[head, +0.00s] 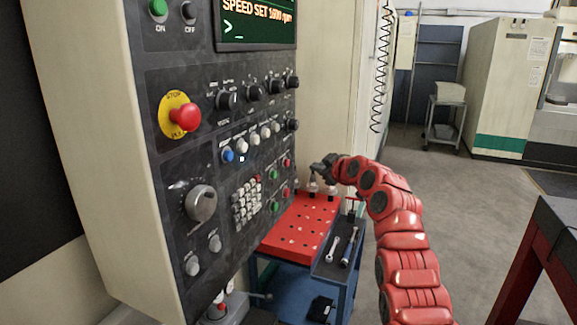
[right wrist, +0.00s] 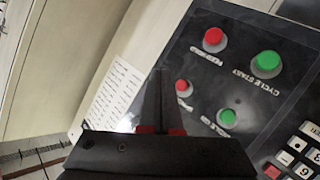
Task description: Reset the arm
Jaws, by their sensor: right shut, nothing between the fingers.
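My right arm, red with dark joints, reaches in from the lower right of the head view. Its gripper (head: 318,170) is beside the lower right edge of the control panel (head: 215,255), above the red-topped cart. In the right wrist view the right gripper (right wrist: 160,75) is shut and empty, its fingers pointing up the picture. Behind it there are red buttons (right wrist: 214,40) and green buttons (right wrist: 267,64) on the dark panel. I cannot tell whether the fingertips touch the panel. My left gripper is not in view.
A red perforated top (head: 290,240) covers the cart, with tool holders at its back. A dark side tray (head: 325,262) holds a wrench (head: 332,248) and another tool. A red stop knob (head: 186,117) juts from the panel. Open floor (head: 460,220) lies to the right, with a dark table (head: 560,235) at the edge.

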